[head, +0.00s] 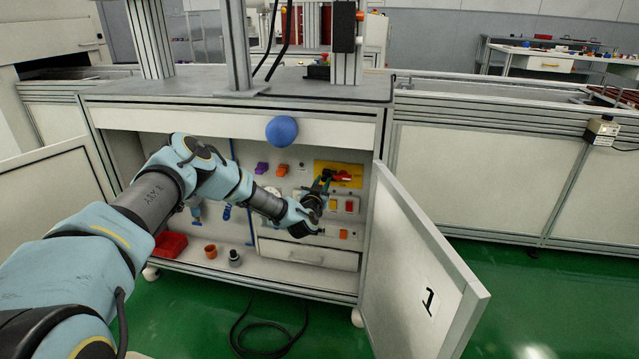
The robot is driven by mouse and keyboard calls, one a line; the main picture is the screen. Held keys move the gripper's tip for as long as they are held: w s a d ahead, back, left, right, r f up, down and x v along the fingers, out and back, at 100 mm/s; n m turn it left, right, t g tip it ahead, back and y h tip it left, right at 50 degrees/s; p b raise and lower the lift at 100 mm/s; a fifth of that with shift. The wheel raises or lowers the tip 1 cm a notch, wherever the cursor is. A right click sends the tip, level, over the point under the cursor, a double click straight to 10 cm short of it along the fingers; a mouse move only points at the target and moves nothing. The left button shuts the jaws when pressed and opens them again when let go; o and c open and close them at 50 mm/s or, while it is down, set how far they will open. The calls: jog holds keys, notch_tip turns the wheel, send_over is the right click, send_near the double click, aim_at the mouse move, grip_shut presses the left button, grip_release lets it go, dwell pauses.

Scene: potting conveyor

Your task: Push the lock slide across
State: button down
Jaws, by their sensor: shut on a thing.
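The lock slide (342,175) is a small red piece on a yellow plate (351,168), on the back panel inside the open cabinet. My gripper (328,174) reaches into the cabinet from the left, with its fingers at the left end of the red piece. It is shut on the lock slide. The fingers cover part of the slide, and the exact contact is too small to make out.
Purple (262,168) and orange (282,170) pieces sit on the panel. A drawer (308,254) lies below. A red bin (170,245) is at lower left.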

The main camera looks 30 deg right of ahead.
jog(key=c, duration=0.7)
grip_release()
jog(key=shift+s+d, duration=0.15)
jog(key=shift+d, duration=0.05)
jog(key=v, duration=1)
jog(key=shift+s+a+r+p, duration=0.1)
jog(key=shift+s+a+p, duration=0.15)
jog(key=shift+a+p, duration=0.1)
